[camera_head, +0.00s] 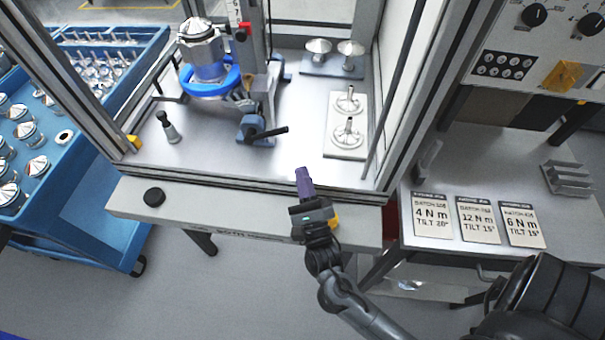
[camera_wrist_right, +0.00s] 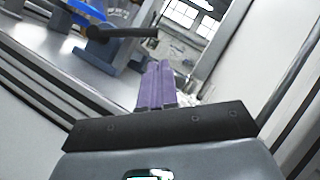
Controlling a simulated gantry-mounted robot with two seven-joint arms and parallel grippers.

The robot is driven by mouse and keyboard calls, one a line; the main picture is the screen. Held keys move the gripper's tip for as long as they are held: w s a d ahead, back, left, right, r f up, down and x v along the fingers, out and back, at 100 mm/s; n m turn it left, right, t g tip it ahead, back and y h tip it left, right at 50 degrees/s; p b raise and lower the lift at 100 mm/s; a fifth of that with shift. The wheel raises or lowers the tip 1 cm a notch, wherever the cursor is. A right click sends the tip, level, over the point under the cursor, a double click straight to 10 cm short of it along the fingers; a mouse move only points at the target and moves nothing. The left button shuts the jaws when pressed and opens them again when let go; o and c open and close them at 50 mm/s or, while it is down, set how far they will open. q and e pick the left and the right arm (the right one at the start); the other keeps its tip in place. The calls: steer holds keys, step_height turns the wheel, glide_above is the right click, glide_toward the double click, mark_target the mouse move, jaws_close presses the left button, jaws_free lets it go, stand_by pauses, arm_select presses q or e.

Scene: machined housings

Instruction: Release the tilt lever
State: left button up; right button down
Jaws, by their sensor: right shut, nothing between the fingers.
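The tilt lever (camera_head: 268,133) is a black handle on a blue clamp block at the base of the tilting fixture, and it sticks out to the right. It also shows in the wrist view (camera_wrist_right: 135,33) at upper left. The fixture's blue ring (camera_head: 212,84) holds a metal housing (camera_head: 201,50) with a conical top. My right gripper (camera_head: 303,178), with purple fingers, is shut and empty. It is over the front edge of the workstation, below and right of the lever and apart from it. In the wrist view its fingers (camera_wrist_right: 157,88) are together. My left gripper is not in view.
Frame posts flank the cell opening. A white plate (camera_head: 336,150) with metal parts and a grey plate (camera_head: 318,64) with mushroom-shaped parts stand right of the fixture. A small dark-handled tool (camera_head: 168,128) stands at left. Batch cards (camera_head: 432,216) lie on the right bench.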

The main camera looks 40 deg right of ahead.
steer(key=x, duration=0.8)
steer(key=shift+w+d+r, duration=0.1)
